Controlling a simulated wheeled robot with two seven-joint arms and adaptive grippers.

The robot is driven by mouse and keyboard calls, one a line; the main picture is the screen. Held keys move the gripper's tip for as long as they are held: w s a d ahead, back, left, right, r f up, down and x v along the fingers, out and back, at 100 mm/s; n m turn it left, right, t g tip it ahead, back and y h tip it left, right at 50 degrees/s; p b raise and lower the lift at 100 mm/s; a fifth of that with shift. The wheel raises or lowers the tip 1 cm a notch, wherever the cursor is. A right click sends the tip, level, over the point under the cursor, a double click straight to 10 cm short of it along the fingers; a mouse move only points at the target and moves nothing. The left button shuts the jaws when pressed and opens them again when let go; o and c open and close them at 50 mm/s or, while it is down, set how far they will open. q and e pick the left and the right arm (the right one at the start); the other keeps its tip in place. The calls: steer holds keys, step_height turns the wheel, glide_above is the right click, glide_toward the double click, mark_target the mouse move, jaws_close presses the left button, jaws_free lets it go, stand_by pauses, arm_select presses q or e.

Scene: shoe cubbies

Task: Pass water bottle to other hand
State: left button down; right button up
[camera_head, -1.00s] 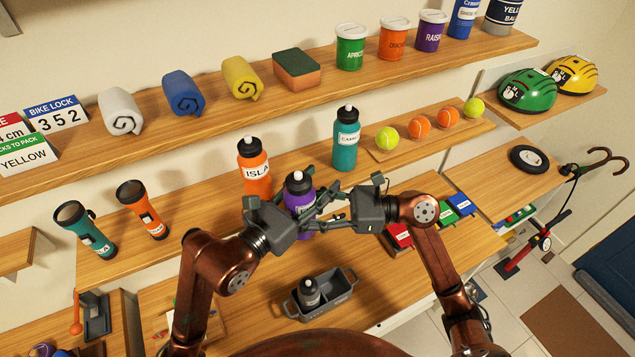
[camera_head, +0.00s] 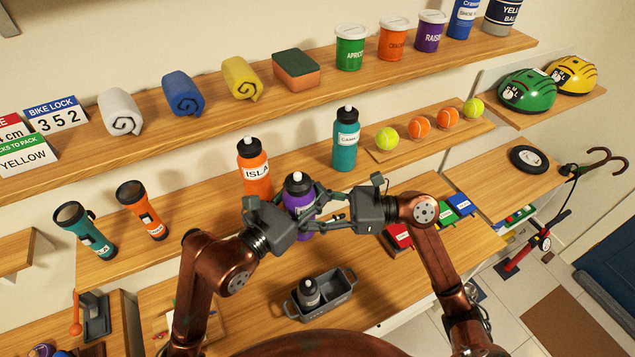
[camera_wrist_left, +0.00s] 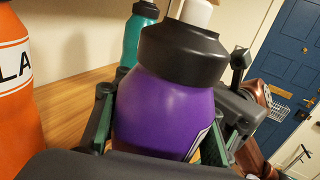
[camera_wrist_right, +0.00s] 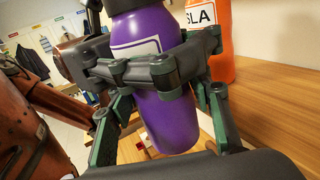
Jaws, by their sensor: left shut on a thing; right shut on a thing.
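A purple water bottle (camera_head: 300,198) with a black cap and white spout is held upright between my two grippers in the head view. My left gripper (camera_head: 296,219) is shut on it from the left. My right gripper (camera_head: 325,210) is shut on it from the right. In the left wrist view the bottle (camera_wrist_left: 165,110) fills the middle, with fingers on both sides. In the right wrist view the fingers of both grippers wrap around the bottle (camera_wrist_right: 168,120); its label is partly hidden.
An orange bottle (camera_head: 254,170) stands just behind and left, and a teal bottle (camera_head: 345,145) behind and right, on the shelf. A grey caddy (camera_head: 335,296) with a small bottle (camera_head: 309,291) sits on the lower surface in front. Tennis balls (camera_head: 420,127) stand on the right.

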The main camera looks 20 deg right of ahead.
steer(key=shift+w+d, duration=0.15)
steer(key=shift+w, duration=0.05)
steer(key=o, duration=1.7)
steer(key=shift+s, duration=0.1)
steer(key=shift+o, duration=0.2)
